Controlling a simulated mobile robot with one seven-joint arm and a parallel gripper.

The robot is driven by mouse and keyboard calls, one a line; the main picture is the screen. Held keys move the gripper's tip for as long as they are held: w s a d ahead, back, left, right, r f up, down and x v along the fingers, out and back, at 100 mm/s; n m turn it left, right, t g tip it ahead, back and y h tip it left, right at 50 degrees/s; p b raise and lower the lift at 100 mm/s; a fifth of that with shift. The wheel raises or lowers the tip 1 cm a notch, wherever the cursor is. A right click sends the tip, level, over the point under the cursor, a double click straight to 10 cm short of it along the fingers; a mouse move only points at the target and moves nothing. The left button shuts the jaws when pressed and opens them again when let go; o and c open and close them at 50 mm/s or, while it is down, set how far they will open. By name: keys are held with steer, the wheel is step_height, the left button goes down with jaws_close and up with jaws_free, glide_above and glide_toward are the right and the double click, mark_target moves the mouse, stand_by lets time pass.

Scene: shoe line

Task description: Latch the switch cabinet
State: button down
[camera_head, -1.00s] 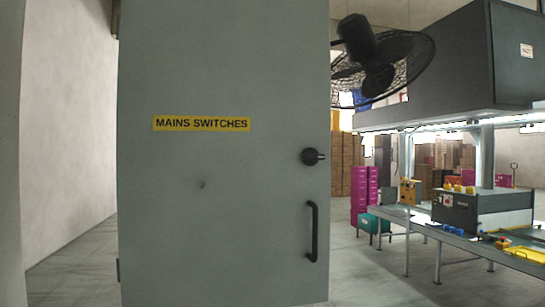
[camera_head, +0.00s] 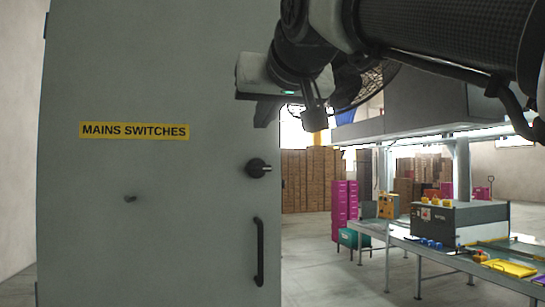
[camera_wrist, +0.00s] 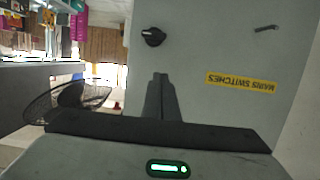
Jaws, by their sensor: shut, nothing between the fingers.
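The switch cabinet's grey door (camera_head: 150,230) fills the left half of the head view, with a yellow MAINS SWITCHES label (camera_head: 134,131). A round black latch knob (camera_head: 258,168) sits near its right edge, its pointer towards the right. A black vertical pull handle (camera_head: 260,252) is below it. My gripper (camera_head: 266,116) is shut and empty, above the knob and apart from it in the picture. The wrist view is upside down; there the knob (camera_wrist: 153,37) lies just beyond my fingertips (camera_wrist: 160,76), with the label (camera_wrist: 241,83) to the right. Whether the door sits flush is unclear.
A small dark stub (camera_head: 130,199) stands out from the door. A caged fan (camera_head: 375,88) is partly behind my arm. At right are a work line (camera_head: 425,268) with a grey machine (camera_head: 458,222), magenta crates (camera_head: 345,200) and stacked cartons (camera_head: 308,180). Floor right of the door is open.

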steer(key=shift+a+r, duration=0.1)
steer(key=shift+r, duration=0.05)
steer(key=p, duration=0.2)
glide_above(256, 172)
steer(key=s, duration=0.5)
step_height(256, 172, down, 2)
steer(key=f, duration=0.3)
steer(key=f+b, duration=0.1)
steer(key=shift+s+a+f, duration=0.1)
steer(key=shift+a+f, duration=0.15)
steer(key=shift+a, duration=0.05)
